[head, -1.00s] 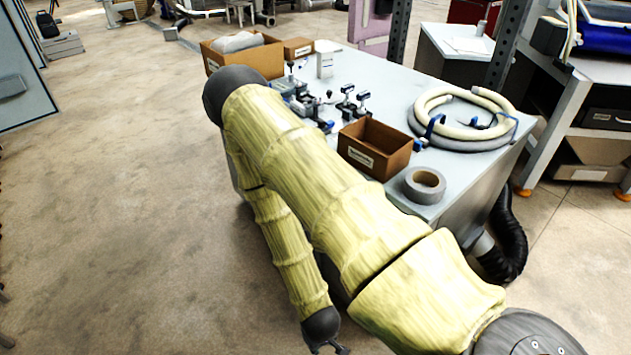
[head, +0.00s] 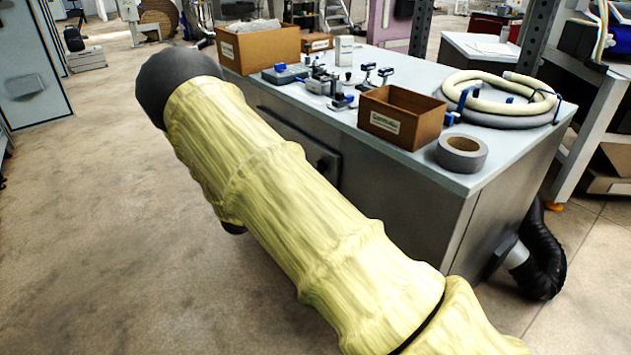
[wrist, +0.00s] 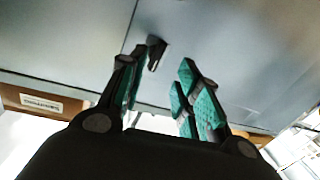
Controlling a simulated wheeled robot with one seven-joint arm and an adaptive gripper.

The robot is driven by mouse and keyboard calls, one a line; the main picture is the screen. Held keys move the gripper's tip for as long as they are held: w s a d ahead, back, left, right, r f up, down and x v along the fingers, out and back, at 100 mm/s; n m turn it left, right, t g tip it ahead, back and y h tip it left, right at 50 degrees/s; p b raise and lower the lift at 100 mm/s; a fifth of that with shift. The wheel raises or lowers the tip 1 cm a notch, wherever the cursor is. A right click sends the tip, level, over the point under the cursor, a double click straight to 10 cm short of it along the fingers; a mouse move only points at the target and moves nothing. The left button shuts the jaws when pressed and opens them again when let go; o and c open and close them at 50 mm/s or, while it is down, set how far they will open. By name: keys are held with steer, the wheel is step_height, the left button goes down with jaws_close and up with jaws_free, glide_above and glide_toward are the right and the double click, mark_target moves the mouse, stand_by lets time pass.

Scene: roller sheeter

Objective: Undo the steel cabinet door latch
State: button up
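The grey steel cabinet (head: 405,185) stands on the right in the head view, under its light worktop. Its front face has a dark latch (head: 328,160), partly behind my yellow-sleeved arm. In the wrist view the steel face (wrist: 230,45) fills the top, and a small dark latch (wrist: 157,53) stands out from it. My gripper (wrist: 167,82) is open, with teal pads on both fingers. The latch appears just beyond the left fingertip, towards the gap; contact cannot be told. Nothing is held. My arm hides the gripper in the head view.
On the worktop are cardboard boxes (head: 402,117), small clamps and fittings (head: 322,85), a tape roll (head: 461,153) and a coiled hose (head: 500,98). A black duct (head: 543,255) lies at the cabinet's right end. The floor (head: 110,220) on the left is clear.

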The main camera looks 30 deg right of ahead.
steer(key=w+d+r+m+g+b, duration=0.1)
steer(key=d, duration=0.3)
steer(key=w+d+r+m+g+h+b, duration=0.1)
steer(key=d+m+g+b, duration=0.1)
steer(key=d, duration=0.3)
steer(key=shift+w+d+r+m, duration=0.2)
steer(key=shift+w+r+m, duration=0.1)
steer(key=shift+w+r, duration=0.1)
jaws_close()
